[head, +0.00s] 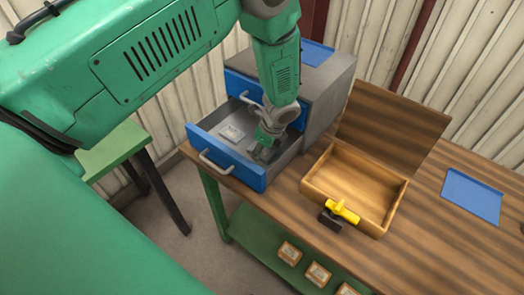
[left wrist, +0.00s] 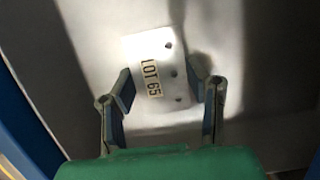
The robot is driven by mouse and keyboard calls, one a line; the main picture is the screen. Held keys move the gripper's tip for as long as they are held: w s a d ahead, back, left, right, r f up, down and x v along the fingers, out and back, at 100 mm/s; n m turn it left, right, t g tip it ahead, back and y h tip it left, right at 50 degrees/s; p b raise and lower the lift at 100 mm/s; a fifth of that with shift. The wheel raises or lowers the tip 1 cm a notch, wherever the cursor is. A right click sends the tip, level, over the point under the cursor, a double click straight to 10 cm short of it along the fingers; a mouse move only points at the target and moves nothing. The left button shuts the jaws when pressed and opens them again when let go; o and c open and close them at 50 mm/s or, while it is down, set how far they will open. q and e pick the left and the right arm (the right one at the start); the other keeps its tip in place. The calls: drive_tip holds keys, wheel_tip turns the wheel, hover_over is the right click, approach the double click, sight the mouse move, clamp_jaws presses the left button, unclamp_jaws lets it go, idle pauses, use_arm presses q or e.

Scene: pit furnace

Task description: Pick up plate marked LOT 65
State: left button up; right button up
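The plate marked LOT 65 (left wrist: 160,65) is pale grey with dark holes and a cream label. In the left wrist view it lies on a light surface, just ahead of and partly between my left gripper's fingers. My left gripper (head: 262,153) reaches down into the open drawer (head: 222,163); in the left wrist view its two fingers (left wrist: 168,95) are spread apart with nothing clamped. In the head view a small pale plate (head: 231,133) lies in the drawer, left of the gripper; I cannot read its marking there. My right gripper is not in view.
The blue-fronted drawer cabinet (head: 325,85) stands on a wooden bench. An open wooden box (head: 345,195) is to its right, with a yellow-handled item (head: 342,211) at its front edge. A blue sheet (head: 472,196) lies farther right. Small wooden blocks (head: 318,274) sit on the lower shelf.

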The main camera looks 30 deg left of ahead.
use_arm(q)
drive_tip(key=shift+c, duration=1.4)
drive_tip(key=shift+r, duration=0.15)
